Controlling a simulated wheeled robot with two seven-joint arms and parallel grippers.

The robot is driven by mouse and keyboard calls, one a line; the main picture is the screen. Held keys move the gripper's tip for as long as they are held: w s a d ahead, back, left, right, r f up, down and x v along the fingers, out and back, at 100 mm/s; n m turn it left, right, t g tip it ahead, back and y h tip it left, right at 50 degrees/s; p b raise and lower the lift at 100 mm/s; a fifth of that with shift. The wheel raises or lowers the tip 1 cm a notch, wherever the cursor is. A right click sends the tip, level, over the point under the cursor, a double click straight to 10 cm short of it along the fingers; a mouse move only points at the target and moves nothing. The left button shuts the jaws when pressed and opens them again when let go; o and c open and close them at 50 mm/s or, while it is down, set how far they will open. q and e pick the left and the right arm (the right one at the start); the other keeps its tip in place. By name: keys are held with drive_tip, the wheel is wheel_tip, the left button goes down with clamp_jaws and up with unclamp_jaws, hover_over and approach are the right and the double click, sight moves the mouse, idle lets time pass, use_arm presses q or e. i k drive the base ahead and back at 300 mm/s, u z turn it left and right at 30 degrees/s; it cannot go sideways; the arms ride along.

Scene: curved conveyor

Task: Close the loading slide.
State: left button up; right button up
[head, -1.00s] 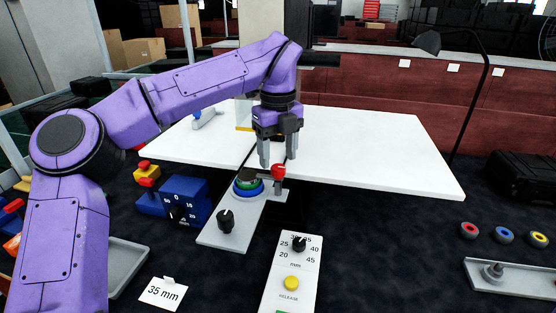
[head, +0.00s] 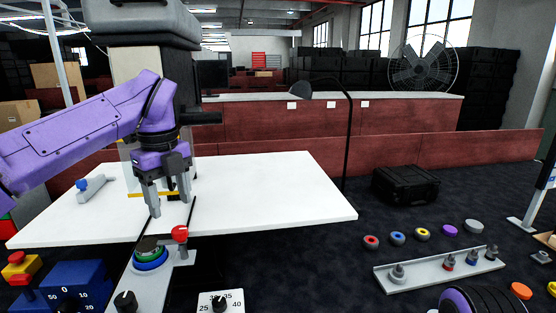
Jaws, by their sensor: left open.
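The loading slide appears to be the grey plate (head: 150,285) at the lower left, carrying a red ball knob (head: 180,233) on a short post. A stack of rings (head: 151,256), blue and green with a dark top, sits on the plate left of the knob. My left gripper (head: 169,206) is open and empty, its fingers pointing down. Its fingertips show just above and left of the knob, apart from it in the picture; the gap in depth is hard to judge.
A white table (head: 270,205) lies behind the slide. A blue dial box (head: 70,285) and a red-yellow button stand (head: 20,268) are at left. A dial panel (head: 220,302) is in front. A grey peg rack (head: 440,270) and several coloured rings lie at right on dark floor.

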sight(137, 291)
drive_tip(key=k, duration=1.45)
